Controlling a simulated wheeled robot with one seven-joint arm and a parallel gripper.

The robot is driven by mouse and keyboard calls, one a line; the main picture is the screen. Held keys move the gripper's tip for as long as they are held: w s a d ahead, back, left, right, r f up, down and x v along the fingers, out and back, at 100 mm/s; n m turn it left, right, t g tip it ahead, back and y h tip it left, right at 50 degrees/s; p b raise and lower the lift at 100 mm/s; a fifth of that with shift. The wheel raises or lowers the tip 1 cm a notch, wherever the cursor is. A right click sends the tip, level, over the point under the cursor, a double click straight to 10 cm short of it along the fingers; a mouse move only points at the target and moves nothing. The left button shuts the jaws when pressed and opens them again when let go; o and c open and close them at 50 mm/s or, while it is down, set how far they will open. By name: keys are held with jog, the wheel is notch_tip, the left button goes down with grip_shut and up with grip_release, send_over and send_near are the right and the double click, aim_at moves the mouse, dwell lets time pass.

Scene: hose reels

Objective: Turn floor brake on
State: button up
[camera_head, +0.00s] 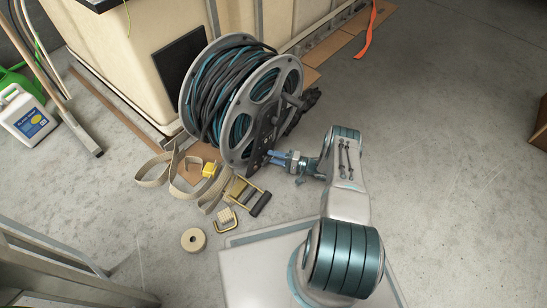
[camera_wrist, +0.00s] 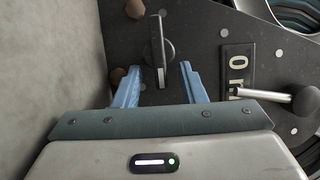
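The hose reel (camera_head: 240,95) stands on the floor with dark and teal hose wound on it. In the wrist view a dark side plate (camera_wrist: 205,40) carries a grey turn knob (camera_wrist: 161,50) with a thin upright fin. Which of these is the floor brake is not marked. My gripper (camera_wrist: 157,75) is open and empty, its blue fingers either side of the knob's lower end, apart from it.
Webbing straps (camera_head: 180,175), a yellow ratchet buckle (camera_head: 247,194) and a tape roll (camera_head: 193,240) lie left of my arm. A cream tank (camera_head: 130,65) stands behind the reel. A white jug (camera_head: 27,118) is far left. The floor at right is mostly clear.

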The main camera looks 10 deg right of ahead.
jog(key=p+v, duration=0.1)
jog(key=v, duration=1.2)
jog(key=shift+s+d, duration=0.15)
